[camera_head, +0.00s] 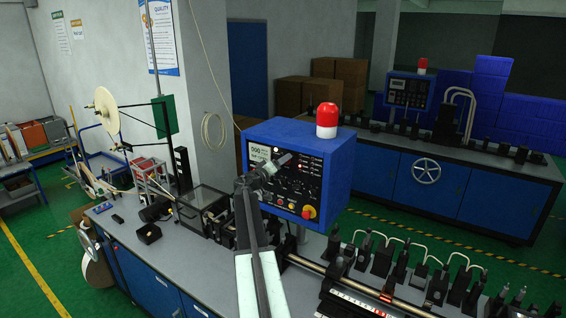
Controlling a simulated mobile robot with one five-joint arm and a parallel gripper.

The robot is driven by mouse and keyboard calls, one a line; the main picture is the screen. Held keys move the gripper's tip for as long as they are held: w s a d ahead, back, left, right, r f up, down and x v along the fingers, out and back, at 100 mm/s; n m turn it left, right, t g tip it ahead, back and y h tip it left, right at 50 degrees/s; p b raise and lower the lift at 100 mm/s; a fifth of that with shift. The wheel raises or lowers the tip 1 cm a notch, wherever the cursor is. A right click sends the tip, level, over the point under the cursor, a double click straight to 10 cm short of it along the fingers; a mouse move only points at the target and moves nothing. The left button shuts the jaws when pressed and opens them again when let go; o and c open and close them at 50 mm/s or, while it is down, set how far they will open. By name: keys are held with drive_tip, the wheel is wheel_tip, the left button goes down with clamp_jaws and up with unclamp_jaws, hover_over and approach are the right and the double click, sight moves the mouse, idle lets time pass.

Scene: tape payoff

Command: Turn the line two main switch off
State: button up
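A blue control box (337,180) with a black panel stands over the near bench. A red knob on a yellow base (309,212) sits at the panel's lower right and looks like a main switch. Its on or off position is too small to tell, and I can read no line number. My arm reaches up from the bottom of the view. My gripper (284,161) is in front of the panel's upper left part, above and left of the red knob. Its fingers are too small to tell open from shut. It hides part of the panel.
A red lamp (327,120) stands on top of the box. The near bench (185,262) carries a row of black fixtures and a rail at right. A second blue machine (440,185) with its own control box (408,93) and red lamp stands behind. A tape reel (107,110) is at left.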

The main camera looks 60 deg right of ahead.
drive_tip(key=shift+d, duration=0.5)
drive_tip(key=c, duration=1.3)
drive_tip(key=shift+d+r, duration=0.15)
drive_tip(key=shift+d, duration=0.15)
drive_tip(key=shift+c, duration=0.4)
drive_tip(key=n, duration=1.1)
drive_tip(key=a+f+n+b, duration=0.1)
drive_tip(key=n, duration=0.5)
drive_tip(key=shift+n, duration=0.3)
drive_tip(key=shift+s, duration=0.1)
drive_tip(key=o, duration=1.4)
drive_tip(key=shift+d, duration=0.1)
